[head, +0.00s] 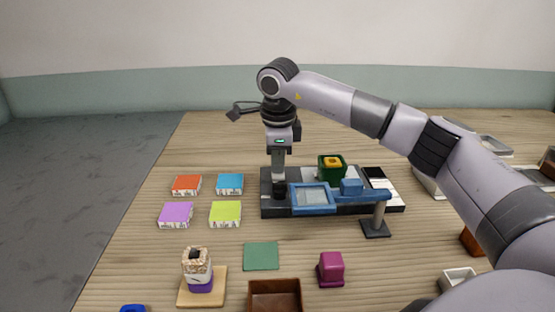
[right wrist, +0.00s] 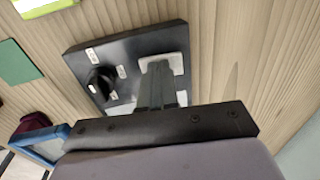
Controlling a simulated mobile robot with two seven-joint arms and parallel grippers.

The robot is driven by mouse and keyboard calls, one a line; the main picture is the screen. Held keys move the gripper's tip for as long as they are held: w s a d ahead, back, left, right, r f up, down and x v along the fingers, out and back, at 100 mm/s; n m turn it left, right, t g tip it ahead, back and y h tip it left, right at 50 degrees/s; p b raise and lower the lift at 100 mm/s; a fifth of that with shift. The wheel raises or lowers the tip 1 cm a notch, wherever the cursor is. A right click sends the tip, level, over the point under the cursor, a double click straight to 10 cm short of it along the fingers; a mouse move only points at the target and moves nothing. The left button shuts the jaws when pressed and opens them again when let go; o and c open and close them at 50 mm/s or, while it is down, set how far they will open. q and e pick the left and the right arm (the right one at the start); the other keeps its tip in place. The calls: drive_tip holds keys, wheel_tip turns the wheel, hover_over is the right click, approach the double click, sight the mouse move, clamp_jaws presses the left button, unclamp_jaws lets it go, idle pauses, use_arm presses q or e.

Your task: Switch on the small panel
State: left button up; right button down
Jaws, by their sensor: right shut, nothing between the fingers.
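The small panel is a dark box (head: 268,208) with a black round knob (head: 279,189) near its left end. In the right wrist view the panel (right wrist: 85,50) shows the knob (right wrist: 101,81), small white labels and a pale plate (right wrist: 176,63). My right gripper (head: 278,175) points down over the panel's left part, shut and empty. In the right wrist view its fingertips (right wrist: 157,72) overlap the pale plate, beside the knob; I cannot tell whether they touch it. The fingers hide part of the plate. My left gripper is not in view.
A blue frame (head: 293,199) on a stand (head: 376,229) reaches across the panel's front. A green box (head: 323,168) with a yellow piece is close behind. Several coloured boxes lie left, including a blue one (head: 230,183). A magenta block (head: 331,268) stands in front.

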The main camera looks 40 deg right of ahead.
drive_tip(key=shift+r+p, duration=0.5)
drive_tip(key=shift+r, duration=0.05)
drive_tip(key=r+p, duration=0.3)
drive_tip(key=shift+s+a+r, duration=0.15)
drive_tip(key=shift+s, duration=0.05)
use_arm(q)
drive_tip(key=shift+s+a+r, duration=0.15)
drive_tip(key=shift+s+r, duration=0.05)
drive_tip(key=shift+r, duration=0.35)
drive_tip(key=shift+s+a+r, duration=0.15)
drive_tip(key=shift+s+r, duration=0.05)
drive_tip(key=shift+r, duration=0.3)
use_arm(e)
wheel_tip(320, 180, up, 10)
drive_tip(key=s, duration=0.1)
drive_tip(key=shift+s+a+f, duration=0.2)
drive_tip(key=shift+a+f, duration=0.05)
drive_tip(key=shift+a, duration=0.15)
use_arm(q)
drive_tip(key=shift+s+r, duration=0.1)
